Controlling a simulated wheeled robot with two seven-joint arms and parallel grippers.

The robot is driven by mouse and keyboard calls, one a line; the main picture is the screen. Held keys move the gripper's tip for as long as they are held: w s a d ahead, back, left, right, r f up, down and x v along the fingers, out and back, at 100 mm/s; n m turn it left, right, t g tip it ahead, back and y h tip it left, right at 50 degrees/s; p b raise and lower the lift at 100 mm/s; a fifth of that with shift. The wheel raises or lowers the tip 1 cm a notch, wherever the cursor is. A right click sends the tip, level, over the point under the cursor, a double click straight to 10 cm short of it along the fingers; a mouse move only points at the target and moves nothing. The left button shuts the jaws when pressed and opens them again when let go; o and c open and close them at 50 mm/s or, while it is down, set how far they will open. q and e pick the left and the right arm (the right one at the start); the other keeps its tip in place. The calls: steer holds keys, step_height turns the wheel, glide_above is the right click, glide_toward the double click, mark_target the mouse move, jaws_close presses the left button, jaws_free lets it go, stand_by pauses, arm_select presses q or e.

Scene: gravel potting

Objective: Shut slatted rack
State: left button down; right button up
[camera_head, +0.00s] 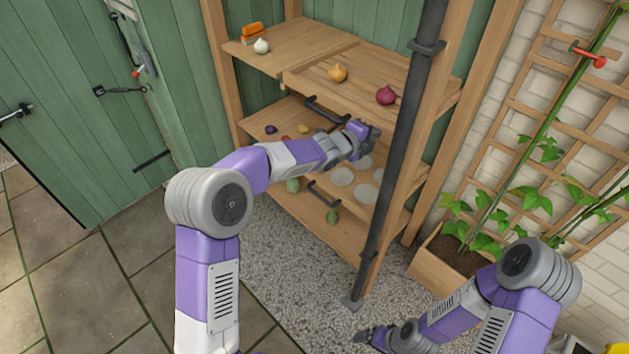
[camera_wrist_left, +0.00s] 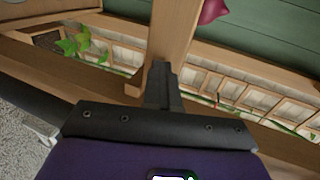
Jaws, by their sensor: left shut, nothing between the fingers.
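The wooden shelf unit (camera_head: 222,50) stands against the green wall. Its upper slatted rack (camera_head: 312,82) juts forward of the board beside it and carries a yellow onion (camera_head: 338,73) and a red onion (camera_head: 386,95). A black handle (camera_head: 326,112) is at its front. A second black handle (camera_head: 323,196) is lower down. My left gripper (camera_head: 372,131) is shut and empty, in front of the unit below the upper rack's front. In the left wrist view its closed fingers (camera_wrist_left: 160,72) point toward a wooden post (camera_wrist_left: 172,35). My right gripper (camera_head: 368,337) is low near the gravel; its jaws are unclear.
A dark vertical pole (camera_head: 393,170) stands before the unit's right side. A planter (camera_head: 440,272) and trellis (camera_head: 590,120) are at the right. Pale discs (camera_head: 341,176) lie on a lower level. The paved floor (camera_head: 80,270) at left is clear.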

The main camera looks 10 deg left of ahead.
arm_select(q)
steer(key=shift+d+r, duration=0.1)
stand_by(0.3)
steer(key=f+v, duration=0.1)
steer(key=v, duration=1.3)
steer(key=s+a+f+n+g+y, duration=0.1)
steer(key=s+f+n+g, duration=0.2)
steer(key=s+f+n, duration=0.8)
steer(key=f+n+g+y, duration=0.1)
steer(key=f+n+g, duration=0.25)
steer(key=f, duration=1.45)
steer(key=s+f+n+g, duration=0.2)
steer(key=s+f+n, duration=0.4)
steer(key=s, duration=0.4)
steer(key=s+f+n+g+y, duration=0.1)
steer(key=s+f+n+g, duration=0.2)
steer(key=s+f+n, duration=0.3)
steer(key=s+f, duration=0.1)
steer(key=s, duration=0.3)
steer(key=shift+s+a, duration=0.2)
steer(key=shift+a, duration=0.15)
steer(key=shift+f+n, duration=0.15)
steer(key=shift+n, duration=0.1)
